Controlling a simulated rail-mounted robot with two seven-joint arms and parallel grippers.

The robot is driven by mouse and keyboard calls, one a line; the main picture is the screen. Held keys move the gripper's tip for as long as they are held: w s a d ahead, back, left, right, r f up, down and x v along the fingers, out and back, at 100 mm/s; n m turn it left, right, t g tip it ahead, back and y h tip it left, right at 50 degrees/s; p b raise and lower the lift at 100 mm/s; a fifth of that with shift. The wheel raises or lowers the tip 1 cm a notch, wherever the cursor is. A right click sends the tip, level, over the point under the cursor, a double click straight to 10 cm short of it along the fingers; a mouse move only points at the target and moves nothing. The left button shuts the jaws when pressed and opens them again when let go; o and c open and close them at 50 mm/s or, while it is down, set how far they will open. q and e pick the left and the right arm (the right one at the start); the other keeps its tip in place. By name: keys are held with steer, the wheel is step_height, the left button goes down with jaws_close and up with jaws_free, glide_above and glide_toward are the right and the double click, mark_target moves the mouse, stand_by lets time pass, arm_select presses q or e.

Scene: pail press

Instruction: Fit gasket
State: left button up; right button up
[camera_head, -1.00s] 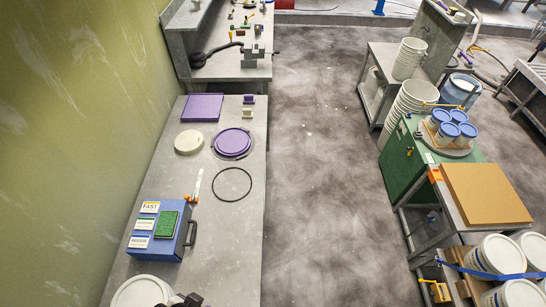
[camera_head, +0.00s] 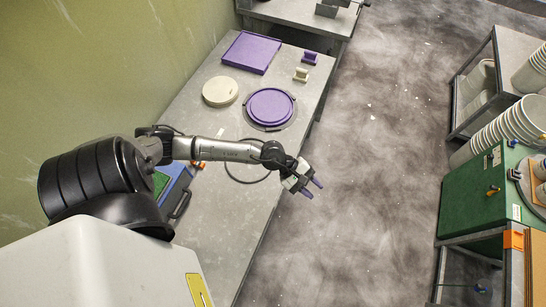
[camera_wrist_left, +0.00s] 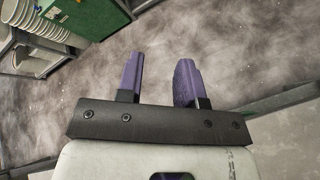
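The gasket, a thin black ring (camera_head: 230,172), lies on the grey table, partly hidden under my left forearm. A round purple lid-like disc (camera_head: 270,106) sits on a dark round plate (camera_head: 291,119) farther back. My left gripper (camera_head: 314,189) is past the table's right edge, over the floor, apart from the ring. Its two purple fingers (camera_wrist_left: 158,80) are spread with nothing between them in the left wrist view. My right gripper is not in view.
A cream disc (camera_head: 220,91), a purple tray (camera_head: 251,52) and small purple (camera_head: 311,58) and cream (camera_head: 301,75) blocks are on the table (camera_head: 232,223). A blue box (camera_head: 178,195) is partly behind my arm. A green cabinet (camera_head: 480,200) stands right, across clear floor.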

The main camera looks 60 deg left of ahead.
arm_select(q)
steer(key=s+a+f+m+g+y+b, duration=0.1)
steer(key=a+f+m+g+y, duration=0.1)
steer(key=a, duration=0.4)
steer(key=s+a+f+m+g+y+b, duration=0.1)
steer(key=a+f+m+g+y, duration=0.1)
steer(key=a+f+m+y, duration=0.2)
steer(key=s+a+f+m+g+y+b, duration=0.1)
steer(key=a+f+m+g+y, duration=0.1)
steer(key=a+f, duration=0.4)
steer(key=shift+s+a+f+m+y+b, duration=0.1)
steer(key=shift+s+a+m+y+b, duration=0.25)
steer(key=shift+a, duration=0.75)
steer(key=shift+w+a+f+m+y+b, duration=0.1)
steer(key=shift+a+m+y, duration=0.15)
steer(key=shift+a+y, duration=0.55)
steer(key=shift+a+f+h+b, duration=0.25)
steer(key=shift+f+b, duration=0.25)
steer(key=shift+f, duration=0.2)
step_height(320, 180, down, 5)
steer(key=b, duration=0.3)
steer(key=shift+b, duration=0.4)
steer(key=shift+f+b, duration=0.6)
steer(key=shift+b, duration=0.1)
steer(key=shift+r, duration=0.1)
steer(key=shift+c, duration=0.5)
jaws_close()
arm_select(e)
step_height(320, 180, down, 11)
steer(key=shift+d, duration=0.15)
